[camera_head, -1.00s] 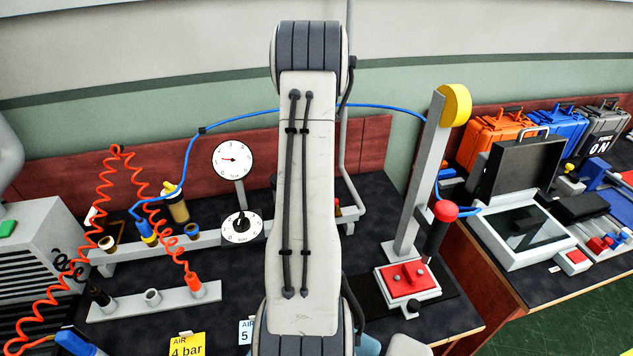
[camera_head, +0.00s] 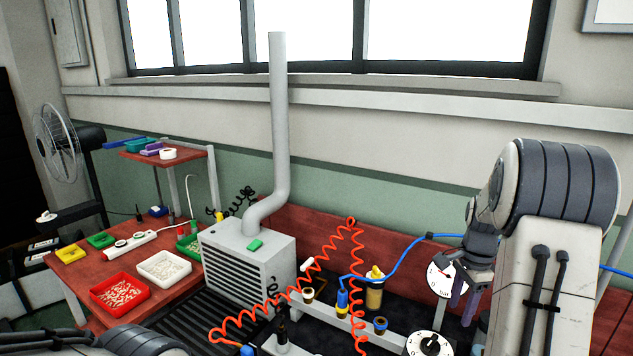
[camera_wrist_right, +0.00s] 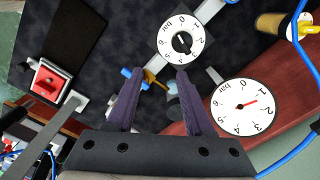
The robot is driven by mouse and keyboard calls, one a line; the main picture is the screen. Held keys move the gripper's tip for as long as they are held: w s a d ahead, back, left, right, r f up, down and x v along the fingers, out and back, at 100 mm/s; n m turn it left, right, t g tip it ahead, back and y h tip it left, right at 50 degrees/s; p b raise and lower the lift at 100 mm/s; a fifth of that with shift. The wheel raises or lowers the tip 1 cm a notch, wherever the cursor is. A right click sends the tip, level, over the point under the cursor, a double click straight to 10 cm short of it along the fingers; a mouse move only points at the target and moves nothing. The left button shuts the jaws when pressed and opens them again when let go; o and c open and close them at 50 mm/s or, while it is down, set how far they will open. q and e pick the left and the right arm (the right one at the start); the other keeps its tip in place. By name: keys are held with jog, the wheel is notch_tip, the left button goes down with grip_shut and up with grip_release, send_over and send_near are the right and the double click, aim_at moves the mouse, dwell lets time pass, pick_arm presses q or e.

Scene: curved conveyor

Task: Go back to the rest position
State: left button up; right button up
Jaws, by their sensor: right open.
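My right gripper (camera_head: 463,308) hangs at the right of the head view, above the dark bench, in front of the white pressure gauge (camera_head: 440,279). In the right wrist view its two dark purple fingers (camera_wrist_right: 160,73) stand apart with nothing held between them. The round dial knob (camera_wrist_right: 181,42) lies beyond the fingertips; it also shows in the head view (camera_head: 429,344). The gauge (camera_wrist_right: 242,105) is beside the right finger in the wrist view. Part of my left arm shows at the bottom left of the head view; its gripper is out of view.
A coiled orange hose (camera_head: 290,299) and a blue hose (camera_head: 404,254) run over the bench. A grey vented box (camera_head: 247,262) with a pipe stands left of them. A red table (camera_head: 200,291) with small trays is further left. In the wrist view a red device (camera_wrist_right: 48,82) is at left.

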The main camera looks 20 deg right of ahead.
jog(key=s+a+r+n, duration=0.1)
jog(key=a+r+n, duration=0.1)
jog(key=a+n, duration=0.95)
jog(key=s+a+r+n, duration=0.2)
jog(key=a+n, duration=0.2)
jog(key=a, duration=1.5)
jog(key=s+a+n, duration=0.5)
jog(key=s+n, duration=0.1)
jog(key=s, duration=0.2)
jog(key=s+a+n+y, duration=0.1)
jog(key=s+a+n, duration=0.4)
jog(key=s, duration=0.3)
jog(key=shift+a+f+n, duration=0.35)
jog(key=shift+f+n, duration=0.05)
jog(key=shift+n, duration=0.15)
jog(key=shift+d, duration=0.1)
